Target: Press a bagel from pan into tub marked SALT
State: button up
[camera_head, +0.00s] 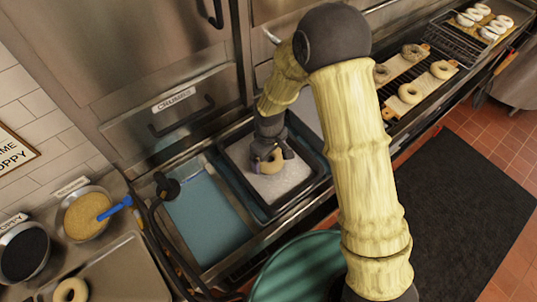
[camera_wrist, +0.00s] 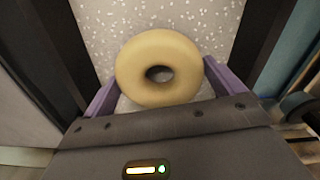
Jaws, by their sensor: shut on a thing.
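My gripper (camera_head: 268,158) is shut on a pale plain bagel (camera_wrist: 160,70), with purple fingers at its left and right sides in the wrist view. The bagel (camera_head: 270,164) is held over a dark-framed rectangular basin (camera_head: 235,172) with a white, speckled surface. I cannot tell whether the bagel touches that surface. Another pale bagel (camera_head: 70,290) lies on a steel pan (camera_head: 125,275) at the lower left. No label reading SALT is legible.
A blue-water basin (camera_head: 205,215) lies left of the dark-framed one. Tubs of black seeds (camera_head: 24,254) and tan seeds (camera_head: 88,215) stand at left, the latter holding a blue-handled tool. Racks with several bagels (camera_head: 411,93) stand at right.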

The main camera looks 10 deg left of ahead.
jog(key=shift+f+b, duration=0.3)
jog(key=shift+f, duration=0.1)
dwell(0.5)
jog(key=shift+w, duration=0.2)
jog(key=shift+s+a, duration=0.1)
jog(key=shift+s, duration=0.1)
jog(key=shift+w+d+r, duration=0.15)
jog(key=shift+d, duration=0.1)
jog(key=shift+a+r+p, duration=0.15)
jog(key=shift+r+p, duration=0.8)
jog(key=shift+r, duration=0.2)
notch_tip(320, 180, up, 8)
jog(key=p, duration=0.5)
jog(key=shift+f, duration=0.25)
